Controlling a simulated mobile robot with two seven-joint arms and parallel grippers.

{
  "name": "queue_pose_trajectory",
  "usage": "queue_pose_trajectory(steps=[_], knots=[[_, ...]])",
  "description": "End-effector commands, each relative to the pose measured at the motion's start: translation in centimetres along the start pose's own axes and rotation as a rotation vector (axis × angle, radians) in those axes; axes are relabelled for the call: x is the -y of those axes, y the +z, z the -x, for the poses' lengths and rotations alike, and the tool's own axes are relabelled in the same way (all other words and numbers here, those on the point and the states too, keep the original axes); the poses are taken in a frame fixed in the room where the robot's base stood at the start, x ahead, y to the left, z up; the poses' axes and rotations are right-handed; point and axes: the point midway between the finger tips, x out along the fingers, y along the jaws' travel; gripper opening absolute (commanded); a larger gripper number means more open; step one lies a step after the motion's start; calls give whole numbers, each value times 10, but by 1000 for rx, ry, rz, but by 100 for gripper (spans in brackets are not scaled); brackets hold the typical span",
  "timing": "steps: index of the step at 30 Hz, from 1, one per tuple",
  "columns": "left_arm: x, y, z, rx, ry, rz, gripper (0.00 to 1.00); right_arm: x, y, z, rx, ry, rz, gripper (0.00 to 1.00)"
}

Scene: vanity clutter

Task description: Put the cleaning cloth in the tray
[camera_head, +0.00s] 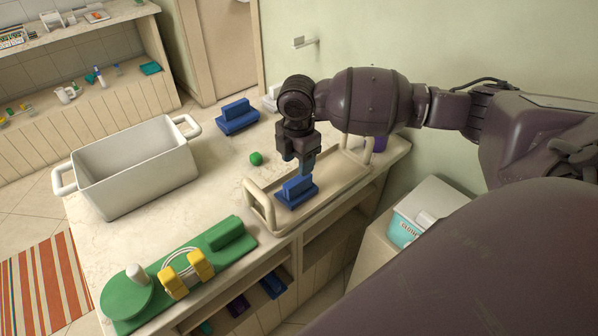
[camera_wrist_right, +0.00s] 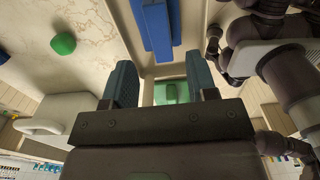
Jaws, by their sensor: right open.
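The beige tray (camera_head: 262,208) with raised end handles lies along the counter's right edge. A blue block-like thing (camera_head: 297,192) with a flat base and raised ridge sits in it; it also shows in the right wrist view (camera_wrist_right: 155,25). My right gripper (camera_head: 306,170) is open, pointing down just above this blue thing, with nothing visible between its fingers (camera_wrist_right: 161,75). No thing is clearly a cleaning cloth. A small green lump (camera_head: 256,158) lies on the counter left of the tray; I cannot tell whether it is the cloth. My left gripper is not in view.
A large white bin (camera_head: 135,165) stands at the counter's left. A second blue thing (camera_head: 237,116) is at the back. A green holder with yellow pieces (camera_head: 215,237) lies at the front.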

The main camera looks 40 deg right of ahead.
Motion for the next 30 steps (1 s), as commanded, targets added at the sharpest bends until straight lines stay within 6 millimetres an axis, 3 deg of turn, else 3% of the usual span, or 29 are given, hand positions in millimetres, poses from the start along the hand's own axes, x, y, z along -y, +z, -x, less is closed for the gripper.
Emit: queue_pose_trajectory(steps=[3,10,30], knots=[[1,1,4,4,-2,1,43,-1,0,24,2,4,1,52],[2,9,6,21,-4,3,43,0,0,48,0,1,0,52],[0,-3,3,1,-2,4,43,0,0,52,0,-1,0,52]])
